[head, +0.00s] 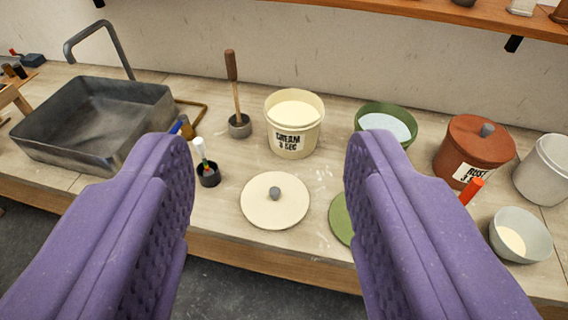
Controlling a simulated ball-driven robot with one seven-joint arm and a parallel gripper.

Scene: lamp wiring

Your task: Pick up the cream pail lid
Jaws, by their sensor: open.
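The cream pail lid (258,207) is a flat, round cream disc with a grey knob (274,193) at its middle. It lies on the workbench near the front edge. Behind it stands the cream pail (294,141), open and labelled, with pale contents. My gripper (268,165) is open and empty, with its two purple padded fingers reaching in from the lower left and lower right. In the picture the lid shows between the fingers, and neither finger appears to touch it.
A small black pot (208,176) with a brush stands left of the lid. A green lid (341,217) lies right, partly hidden by my right finger. A green pail (371,108), a red-brown lidded pail (466,141) and a grey bowl (519,228) stand right. A grey basin (60,145) is left.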

